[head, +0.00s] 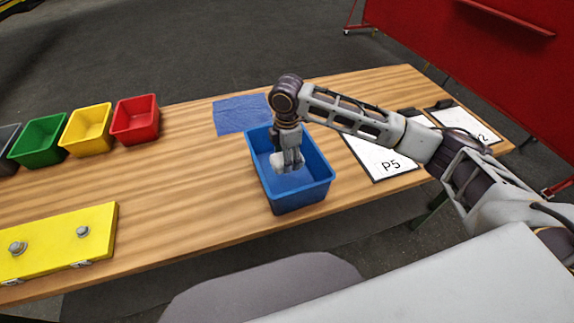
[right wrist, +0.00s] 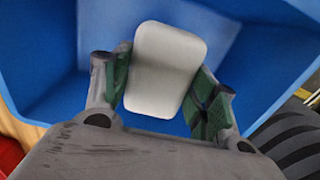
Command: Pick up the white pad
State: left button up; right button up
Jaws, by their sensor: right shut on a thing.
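The white pad (right wrist: 165,70) is a pale rounded block between the two fingers of my right gripper (right wrist: 160,95) in the right wrist view. The right gripper is shut on it. In the head view my right gripper (head: 287,163) points down into the blue bin (head: 303,199), and the pad (head: 277,161) shows beside the fingers, inside the bin's rim. The blue bin walls (right wrist: 50,60) surround the gripper in the wrist view. I cannot tell whether the pad touches the bin floor. My left gripper is not in view.
Red (head: 136,120), yellow (head: 87,131) and green (head: 40,141) bins stand at the left back. A yellow block with knobs (head: 60,243) lies front left. A blue cloth (head: 240,114) lies behind the blue bin. A sheet marked P5 (head: 385,166) lies right. The table between is clear.

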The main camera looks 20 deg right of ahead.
jog(key=shift+r, duration=1.1)
jog(key=o, duration=0.4)
jog(key=c, duration=0.3)
jog(key=shift+r, duration=0.1)
